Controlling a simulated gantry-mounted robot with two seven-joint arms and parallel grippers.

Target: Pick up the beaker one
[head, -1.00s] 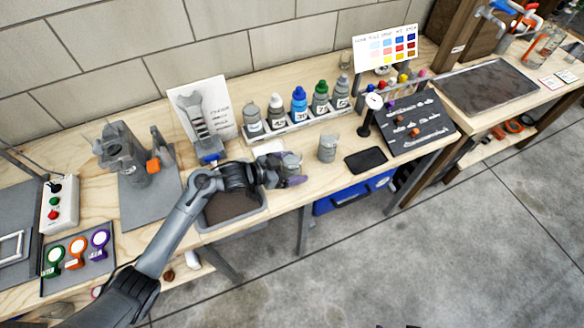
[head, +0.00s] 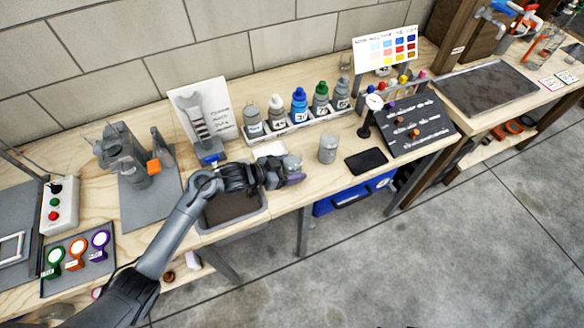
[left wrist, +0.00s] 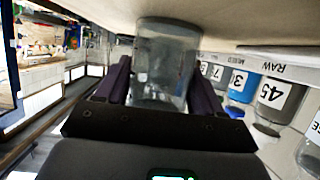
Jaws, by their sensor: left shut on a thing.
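A clear greyish beaker (head: 293,162) is at the front of the wooden bench, at the end of my left arm. My left gripper (head: 285,178) is shut on it, with its dark purple fingers at the beaker's sides. In the left wrist view the beaker (left wrist: 165,62) is between the two fingers (left wrist: 163,88) of the gripper. The arm partly hides it in the head view. I cannot tell whether its base touches the bench. A second grey beaker-like container (head: 328,149) stands upright to the right, apart from the gripper. My right gripper is not in view.
A rack of several capped bottles (head: 299,104) stands behind the beaker. A grey tray (head: 232,222) is under my left arm. A black pad (head: 366,161) lies at the right, near a dark slanted board (head: 425,130). A small patch of bench around the second container is clear.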

